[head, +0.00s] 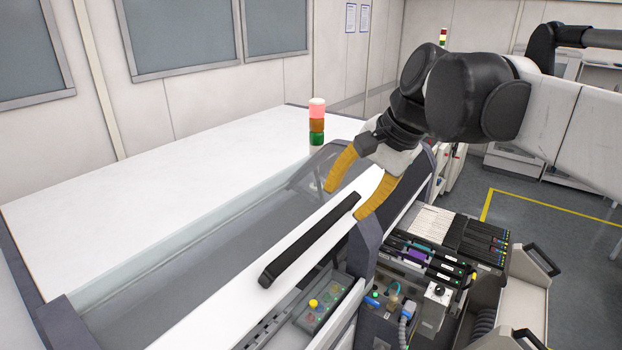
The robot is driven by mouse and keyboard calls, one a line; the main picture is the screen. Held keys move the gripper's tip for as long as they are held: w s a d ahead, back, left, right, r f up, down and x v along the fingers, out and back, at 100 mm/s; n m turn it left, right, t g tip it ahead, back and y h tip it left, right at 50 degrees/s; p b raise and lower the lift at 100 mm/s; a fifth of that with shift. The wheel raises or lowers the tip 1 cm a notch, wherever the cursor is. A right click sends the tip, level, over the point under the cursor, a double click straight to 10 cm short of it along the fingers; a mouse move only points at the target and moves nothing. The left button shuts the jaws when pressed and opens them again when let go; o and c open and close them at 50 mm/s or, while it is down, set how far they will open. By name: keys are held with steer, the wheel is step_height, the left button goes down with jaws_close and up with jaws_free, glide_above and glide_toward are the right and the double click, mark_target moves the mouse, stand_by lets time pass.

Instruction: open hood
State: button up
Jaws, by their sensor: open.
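The hood (238,291) is a white panel with a grey see-through window (215,250), and it looks closed over the machine. A long black handle bar (308,242) runs along the hood's front strip. My gripper (343,203) has two yellow fingers and is open and empty. It hangs above the far end of the handle, one finger on each side of it in the picture. The right finger's tip shows close to the handle's far end. I cannot tell whether it touches.
A control panel with a yellow button (313,304) sits below the hood's front edge. Feeders (432,258) and a trolley with black handles (543,259) stand at the lower right. A red, orange and green signal light (317,125) stands behind. Grey floor is free at the right.

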mark_target(323, 226)
steer(key=p+x, duration=0.1)
steer(key=x, duration=0.9)
steer(key=shift+w+a, duration=0.2)
jaws_close()
